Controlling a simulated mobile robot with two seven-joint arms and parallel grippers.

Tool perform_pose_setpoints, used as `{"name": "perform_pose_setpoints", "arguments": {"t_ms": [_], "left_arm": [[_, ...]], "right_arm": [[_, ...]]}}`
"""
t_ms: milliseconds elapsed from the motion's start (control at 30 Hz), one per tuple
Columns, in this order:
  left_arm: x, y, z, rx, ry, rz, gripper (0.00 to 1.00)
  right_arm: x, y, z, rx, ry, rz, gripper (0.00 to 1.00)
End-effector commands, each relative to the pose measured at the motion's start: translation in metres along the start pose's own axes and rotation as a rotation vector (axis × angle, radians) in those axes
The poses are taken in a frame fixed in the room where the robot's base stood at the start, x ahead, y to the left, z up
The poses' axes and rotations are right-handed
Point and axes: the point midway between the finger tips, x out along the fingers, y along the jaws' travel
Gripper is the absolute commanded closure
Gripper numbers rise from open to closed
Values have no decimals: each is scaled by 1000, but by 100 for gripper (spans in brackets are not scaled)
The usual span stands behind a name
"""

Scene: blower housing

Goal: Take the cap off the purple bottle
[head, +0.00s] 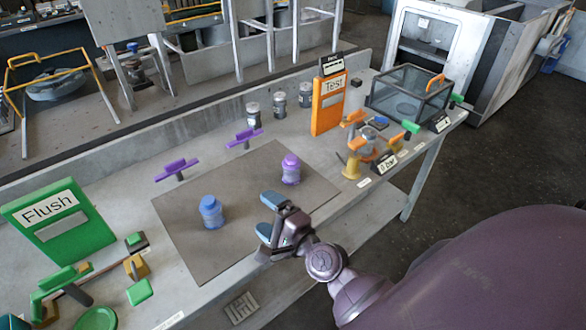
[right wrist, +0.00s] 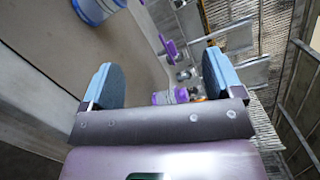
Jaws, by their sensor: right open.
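The purple bottle (head: 290,172) stands upright on the grey mat (head: 245,190), its purple cap (head: 291,160) on top. My right gripper (head: 268,216) is open and empty over the mat's front edge, in front of the purple bottle and apart from it. In the right wrist view my right gripper (right wrist: 160,80) has its blue-tipped fingers wide apart. The purple bottle (right wrist: 172,97) appears small there, between the fingers and partly hidden by the gripper body. My left gripper is not in view.
A blue bottle (head: 211,213) stands on the mat left of my right gripper; it also shows in the right wrist view (right wrist: 97,8). Purple-handled fixtures (head: 176,169) and several grey jars (head: 279,98) stand behind. A green Flush panel (head: 88,238) and an orange Test panel (head: 322,118) stand on the bench.

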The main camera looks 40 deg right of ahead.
Motion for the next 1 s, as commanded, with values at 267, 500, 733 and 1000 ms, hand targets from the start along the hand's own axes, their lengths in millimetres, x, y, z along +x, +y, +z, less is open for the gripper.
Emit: {"name": "perform_pose_setpoints", "arguments": {"t_ms": [267,500,733,1000], "left_arm": [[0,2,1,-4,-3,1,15],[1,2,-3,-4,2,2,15],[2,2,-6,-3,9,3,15],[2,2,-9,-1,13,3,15]], "right_arm": [[29,-11,-61,663,245,-356,14],[31,4,-108,1077,443,-608,14],[30,14,-125,1203,518,-699,14],[54,6,-150,1206,521,-704,14]]}}
